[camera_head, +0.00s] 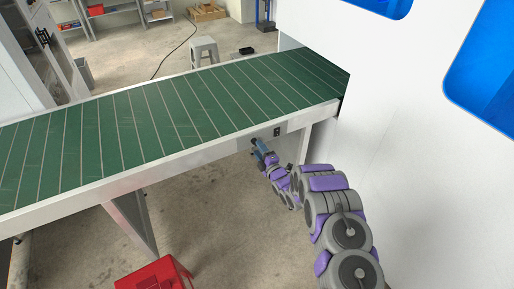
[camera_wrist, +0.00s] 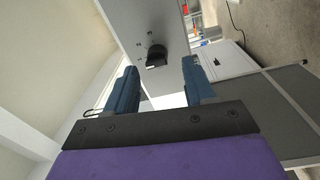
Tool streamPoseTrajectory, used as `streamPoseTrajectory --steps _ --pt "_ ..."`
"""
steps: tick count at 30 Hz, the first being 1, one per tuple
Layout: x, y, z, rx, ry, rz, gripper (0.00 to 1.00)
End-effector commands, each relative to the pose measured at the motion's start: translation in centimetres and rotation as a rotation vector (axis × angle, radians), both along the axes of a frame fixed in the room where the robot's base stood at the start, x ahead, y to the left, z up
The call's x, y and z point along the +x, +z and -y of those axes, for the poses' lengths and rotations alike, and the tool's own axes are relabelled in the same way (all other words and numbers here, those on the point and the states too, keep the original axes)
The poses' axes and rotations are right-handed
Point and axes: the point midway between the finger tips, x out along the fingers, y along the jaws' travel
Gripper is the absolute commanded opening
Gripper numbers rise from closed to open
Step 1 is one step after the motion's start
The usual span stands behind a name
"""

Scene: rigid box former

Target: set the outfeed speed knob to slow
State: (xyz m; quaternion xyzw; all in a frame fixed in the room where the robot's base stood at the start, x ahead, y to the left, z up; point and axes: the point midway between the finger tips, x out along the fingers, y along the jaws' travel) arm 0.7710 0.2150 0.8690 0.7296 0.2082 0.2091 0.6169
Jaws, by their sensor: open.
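A black round knob (camera_wrist: 156,55) sits on a grey panel (camera_wrist: 136,22) on the side of the conveyor, seen in the wrist view. I cannot tell how far the fingertips are from the panel. In the head view, my gripper (camera_head: 257,145) is at the conveyor's front side rail, beside a small dark fitting (camera_head: 277,132). The knob's setting is not readable.
The green conveyor (camera_head: 150,118) runs across the head view into a white machine wall (camera_head: 390,110) on the right. A red box (camera_head: 155,275) stands below, in front. A grey stool (camera_head: 204,50) and shelves are behind. The floor under the rail is open.

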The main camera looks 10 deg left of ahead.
Motion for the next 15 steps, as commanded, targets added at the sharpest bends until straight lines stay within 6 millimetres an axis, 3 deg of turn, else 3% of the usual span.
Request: streamPoseTrajectory --steps 15 --pt "-8.3 -0.7 5.6 -0.002 -0.001 -0.006 0.54"
